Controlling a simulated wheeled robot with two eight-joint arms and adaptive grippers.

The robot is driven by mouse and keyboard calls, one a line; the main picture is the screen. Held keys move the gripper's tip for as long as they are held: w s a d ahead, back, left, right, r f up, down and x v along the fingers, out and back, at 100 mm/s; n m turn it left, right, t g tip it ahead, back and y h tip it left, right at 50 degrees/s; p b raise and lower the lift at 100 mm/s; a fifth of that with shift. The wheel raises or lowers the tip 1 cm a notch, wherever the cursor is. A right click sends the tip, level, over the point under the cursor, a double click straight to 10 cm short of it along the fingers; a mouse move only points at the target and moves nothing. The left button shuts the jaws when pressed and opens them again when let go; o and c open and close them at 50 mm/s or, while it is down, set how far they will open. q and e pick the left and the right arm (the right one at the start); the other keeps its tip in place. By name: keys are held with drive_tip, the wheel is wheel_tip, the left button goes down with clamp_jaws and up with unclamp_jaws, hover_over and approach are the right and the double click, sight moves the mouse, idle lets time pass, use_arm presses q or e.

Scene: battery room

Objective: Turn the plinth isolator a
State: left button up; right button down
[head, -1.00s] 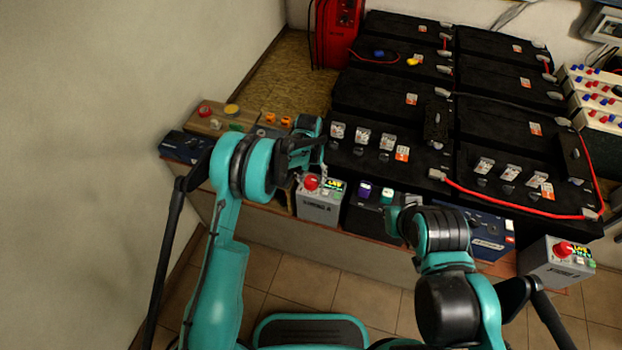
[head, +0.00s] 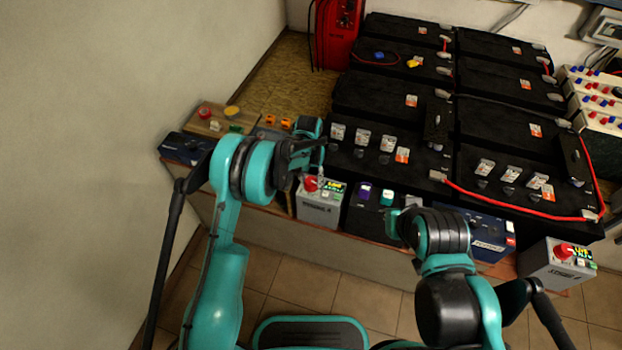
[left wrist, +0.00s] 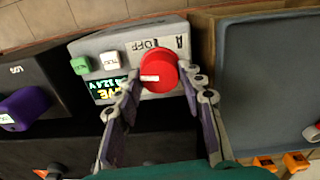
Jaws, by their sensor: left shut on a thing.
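Isolator A is a grey box (head: 318,211) with a red round knob (head: 311,183) and a small lit display, at the front edge of the plinth. In the left wrist view the red knob (left wrist: 158,70) sits beside an "A OFF" label (left wrist: 157,44). Its white mark points left, towards the lit display (left wrist: 106,88). My left gripper (left wrist: 160,82) is shut on the red knob, one finger on each side. In the head view the left gripper (head: 312,165) partly covers the knob. My right gripper (head: 398,222) hangs in front of the plinth; its fingers are not clear.
A similar grey box with a red knob (head: 564,250) stands at the right. Black batteries (head: 380,96) fill the plinth behind. A wall (head: 80,150) bounds the left side.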

sight(312, 180)
use_arm(q)
drive_tip(key=m, duration=0.4)
drive_tip(key=shift+b, duration=0.35)
drive_tip(key=m, duration=0.4)
drive_tip(key=shift+f, duration=0.1)
drive_tip(key=m, duration=0.4)
drive_tip(key=shift+d+b, duration=0.1)
drive_tip(key=shift+b, duration=0.25)
drive_tip(key=shift+m, duration=2.1)
drive_tip(key=o, duration=1.2)
drive_tip(key=shift+c, duration=0.2)
wheel_tip(312, 180, up, 12)
drive_tip(key=shift+w, duration=0.15)
